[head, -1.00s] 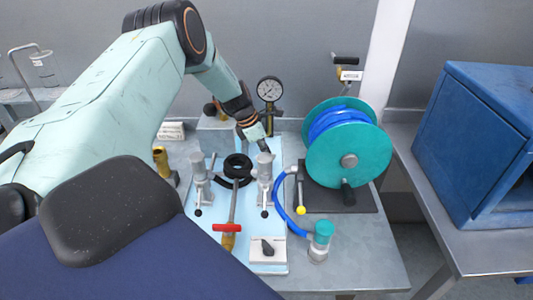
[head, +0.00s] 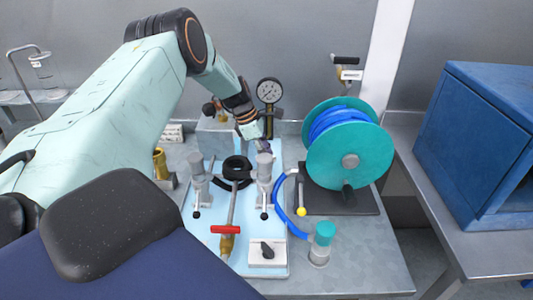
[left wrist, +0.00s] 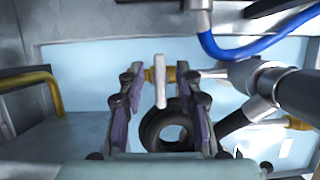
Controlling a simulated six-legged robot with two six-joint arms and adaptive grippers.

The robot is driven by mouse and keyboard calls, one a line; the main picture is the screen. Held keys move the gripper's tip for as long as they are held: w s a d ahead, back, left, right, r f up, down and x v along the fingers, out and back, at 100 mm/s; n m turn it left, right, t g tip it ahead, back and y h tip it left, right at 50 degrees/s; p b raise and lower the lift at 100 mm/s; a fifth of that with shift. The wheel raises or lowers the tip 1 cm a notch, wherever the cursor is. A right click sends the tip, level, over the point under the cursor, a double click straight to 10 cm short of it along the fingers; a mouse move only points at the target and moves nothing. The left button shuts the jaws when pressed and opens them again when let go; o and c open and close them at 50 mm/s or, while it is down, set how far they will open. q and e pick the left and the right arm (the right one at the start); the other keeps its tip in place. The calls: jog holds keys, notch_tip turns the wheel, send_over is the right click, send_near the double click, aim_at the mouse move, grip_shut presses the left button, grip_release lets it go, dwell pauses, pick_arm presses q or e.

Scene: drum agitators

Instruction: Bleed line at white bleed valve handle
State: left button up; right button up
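The white bleed valve handle (left wrist: 160,82) shows in the left wrist view as a narrow upright bar on a brass fitting (left wrist: 183,74). My left gripper (left wrist: 162,80) is open, with one finger on each side of the bar and gaps visible. I cannot tell how deep the bar sits between the fingers. In the head view my left gripper (head: 265,145) is near the back of the light blue plate (head: 212,242), behind the right clamp post; I cannot make out the white handle there. My right gripper is not in view.
A pressure gauge (head: 270,91) stands behind the gripper. Two grey clamp posts (head: 196,163), a black ring (head: 237,168) and a red T-handle (head: 226,229) are in front. A teal hose reel (head: 345,165) with blue hose stands right.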

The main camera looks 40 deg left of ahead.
pick_arm(q)
jog(key=shift+a, duration=0.1)
jog(key=shift+a+r, duration=0.1)
jog(key=shift+r, duration=0.2)
jog(key=v, duration=1.1)
jog(key=shift+r, duration=0.2)
